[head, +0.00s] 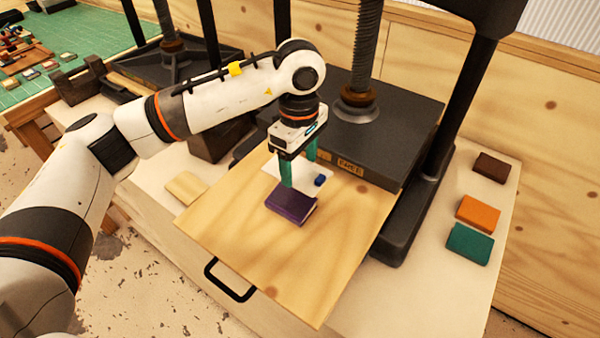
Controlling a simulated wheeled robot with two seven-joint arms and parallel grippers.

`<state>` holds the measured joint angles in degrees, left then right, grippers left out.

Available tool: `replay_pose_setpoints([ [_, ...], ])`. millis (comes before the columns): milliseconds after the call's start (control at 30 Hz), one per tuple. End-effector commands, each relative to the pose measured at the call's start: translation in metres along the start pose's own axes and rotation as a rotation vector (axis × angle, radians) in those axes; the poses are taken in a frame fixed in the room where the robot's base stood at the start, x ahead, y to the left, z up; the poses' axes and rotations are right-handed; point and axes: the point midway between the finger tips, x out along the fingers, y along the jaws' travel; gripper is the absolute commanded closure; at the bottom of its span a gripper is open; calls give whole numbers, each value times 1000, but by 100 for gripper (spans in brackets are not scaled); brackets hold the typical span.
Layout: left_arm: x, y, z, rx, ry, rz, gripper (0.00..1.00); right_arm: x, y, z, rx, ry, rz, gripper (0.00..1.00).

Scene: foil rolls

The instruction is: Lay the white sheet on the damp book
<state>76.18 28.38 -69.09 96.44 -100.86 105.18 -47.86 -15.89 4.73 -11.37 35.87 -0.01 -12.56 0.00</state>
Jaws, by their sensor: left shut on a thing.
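My left gripper (299,172) points down over the wooden board, its teal fingers shut on the white sheet (304,174). The near finger is in front of the sheet; the lower part of the far finger is hidden. A small blue piece (320,181) shows at the sheet's right part. A purple book (291,205) lies on the board, just in front of the sheet and fingertips in the picture. I cannot tell how high the sheet is above the board. No dampness can be made out. My right gripper is not in view.
The pale wooden board (265,262) has a black handle (229,280) at its front. A dark press (385,125) stands behind it. Brown (490,167), orange (478,213) and teal (470,243) blocks, perhaps books, lie at right. A small wooden piece (187,187) lies left.

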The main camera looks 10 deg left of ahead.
Motion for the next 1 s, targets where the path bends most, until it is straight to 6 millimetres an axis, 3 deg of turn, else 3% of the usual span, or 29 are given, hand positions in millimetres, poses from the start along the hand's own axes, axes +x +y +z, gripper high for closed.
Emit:
replay_pose_setpoints([
  [133,14,1,0,0,1,5,55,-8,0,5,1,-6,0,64],
  [300,45,1,0,0,1,6,55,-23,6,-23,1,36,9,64],
  [467,62,0,0,0,1,2,55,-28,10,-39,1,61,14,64],
  [567,69,1,0,1,0,2,55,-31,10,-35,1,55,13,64],
  [800,99,0,0,1,0,2,55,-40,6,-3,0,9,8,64],
  [1000,100,0,0,1,0,0,55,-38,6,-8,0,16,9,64],
])
